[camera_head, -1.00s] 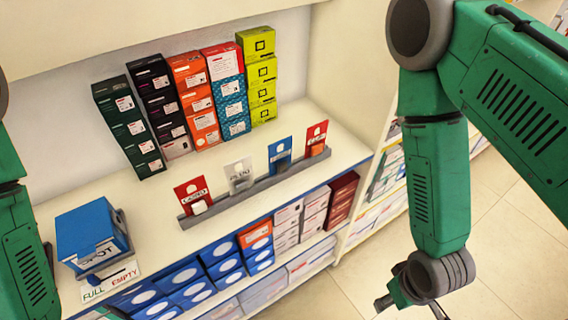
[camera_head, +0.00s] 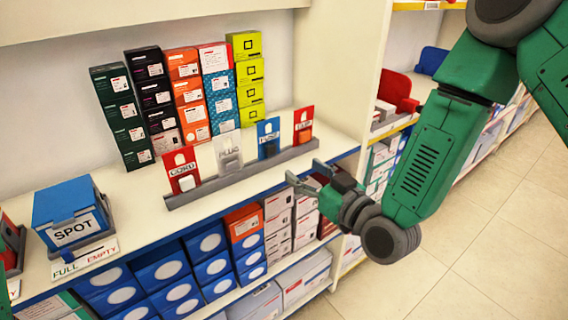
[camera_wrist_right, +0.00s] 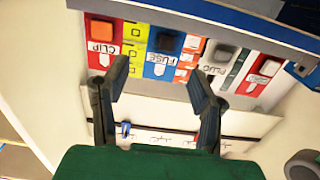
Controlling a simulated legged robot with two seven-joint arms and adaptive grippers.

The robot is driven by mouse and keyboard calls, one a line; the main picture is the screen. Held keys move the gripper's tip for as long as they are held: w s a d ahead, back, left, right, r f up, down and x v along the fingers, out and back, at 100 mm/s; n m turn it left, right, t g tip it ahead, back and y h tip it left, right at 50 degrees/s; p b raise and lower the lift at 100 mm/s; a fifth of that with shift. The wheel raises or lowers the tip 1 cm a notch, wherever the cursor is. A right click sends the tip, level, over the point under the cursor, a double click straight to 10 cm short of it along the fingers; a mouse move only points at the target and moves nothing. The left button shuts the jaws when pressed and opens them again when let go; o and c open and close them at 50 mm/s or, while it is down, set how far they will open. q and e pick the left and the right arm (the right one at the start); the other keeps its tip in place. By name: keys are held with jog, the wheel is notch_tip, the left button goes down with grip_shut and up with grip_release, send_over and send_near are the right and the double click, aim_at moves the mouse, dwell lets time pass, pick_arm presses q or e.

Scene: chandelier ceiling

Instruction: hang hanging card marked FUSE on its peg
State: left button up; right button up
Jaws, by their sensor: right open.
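The blue card marked FUSE (camera_head: 268,139) stands in a grey rail (camera_head: 240,173) on the shelf top, between a white PLUG card (camera_head: 228,152) and a red CLIP card (camera_head: 303,124). A red CORD card (camera_head: 181,170) stands at the rail's left. In the right wrist view the FUSE card (camera_wrist_right: 155,68) shows between the open fingers, upside down, with a dark square on it. My right gripper (camera_head: 304,172) is open and empty, in front of the rail's right end and apart from the cards. I cannot make out the FUSE peg. My left gripper is not in view.
Stacked boxes (camera_head: 175,95) stand behind the cards. A blue SPOT box (camera_head: 72,215) stands at the left, with a FULL/EMPTY sign (camera_head: 84,259) before it. Open floor (camera_head: 480,220) lies at the right.

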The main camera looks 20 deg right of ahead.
aim_at(274, 150)
jog(key=w+a, duration=0.1)
jog(key=w, duration=0.1)
jog(key=w+a, duration=0.1)
jog(key=w, duration=0.1)
jog(key=w+a, duration=0.1)
jog(key=a, duration=0.1)
jog(key=shift+w+a+b, duration=0.1)
jog(key=shift+w+b, duration=0.3)
jog(key=shift+w+f, duration=0.1)
jog(key=shift+w, duration=0.75)
jog(key=shift+w+d, duration=0.25)
jog(key=shift+w, duration=0.6)
jog(key=shift+w+a, duration=0.15)
jog(key=shift+a, duration=0.5)
jog(key=shift+c, duration=1.2)
jog(key=shift+d, duration=0.4)
jog(key=c, duration=0.4)
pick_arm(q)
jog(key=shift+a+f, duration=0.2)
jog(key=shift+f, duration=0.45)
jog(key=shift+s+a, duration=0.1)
pick_arm(e)
jog(key=shift+a, duration=0.2)
jog(key=shift+c, duration=0.4)
jog(key=shift+d+r, duration=0.1)
jog(key=shift+r, duration=0.15)
